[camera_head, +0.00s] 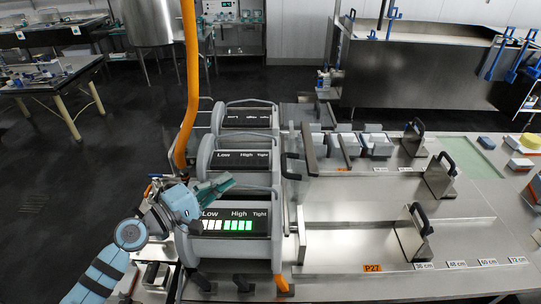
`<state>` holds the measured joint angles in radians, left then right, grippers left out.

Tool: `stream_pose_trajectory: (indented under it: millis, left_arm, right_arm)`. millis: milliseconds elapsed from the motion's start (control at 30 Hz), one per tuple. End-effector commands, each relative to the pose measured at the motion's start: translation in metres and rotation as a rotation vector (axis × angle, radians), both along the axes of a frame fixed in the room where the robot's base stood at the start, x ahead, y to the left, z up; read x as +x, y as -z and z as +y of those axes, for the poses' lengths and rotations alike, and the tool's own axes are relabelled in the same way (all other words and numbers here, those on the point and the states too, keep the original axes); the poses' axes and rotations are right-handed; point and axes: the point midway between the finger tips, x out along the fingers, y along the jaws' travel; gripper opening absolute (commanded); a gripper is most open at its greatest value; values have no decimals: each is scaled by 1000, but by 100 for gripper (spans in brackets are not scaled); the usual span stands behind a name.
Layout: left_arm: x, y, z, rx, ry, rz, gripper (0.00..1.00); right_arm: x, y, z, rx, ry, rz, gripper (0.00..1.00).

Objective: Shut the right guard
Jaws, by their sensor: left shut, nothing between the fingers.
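My left gripper (214,187) reaches in from the lower left. Upright metal plates with black handles stand on the bench at the right: a near one (413,233), a middle one (440,175) and a far one (413,138). Another black handle (290,166) rises beside the middle unit. I cannot tell which piece is the right guard. My right gripper is out of view.
A middle unit (240,161) and a far unit (246,119) stand behind the nearest one. An orange hose (190,85) hangs down left of them. Small grey blocks (378,146) sit on the far bench. The near steel bench (345,243) has bare room.

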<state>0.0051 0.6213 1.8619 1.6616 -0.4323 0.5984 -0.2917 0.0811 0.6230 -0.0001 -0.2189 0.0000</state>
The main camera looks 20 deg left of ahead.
Motion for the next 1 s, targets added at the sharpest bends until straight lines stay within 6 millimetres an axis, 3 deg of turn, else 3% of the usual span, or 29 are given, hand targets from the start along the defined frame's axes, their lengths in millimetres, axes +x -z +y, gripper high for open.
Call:
stream_pose_trajectory:
  millis: [300, 500, 700, 1000]
  left_arm:
    - [46, -4, -25, -6, -8, -1, 0]
    - [83, -2, -49, -5, -2, 1, 0]
    - [89, -3, -80, -3, 0, 1, 0]
    - [90, 0, -87, 0, -2, 1, 0]
  right_arm:
    - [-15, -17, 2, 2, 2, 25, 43]
    - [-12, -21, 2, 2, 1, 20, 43]
    - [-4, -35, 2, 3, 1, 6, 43]
    - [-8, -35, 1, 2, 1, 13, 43]
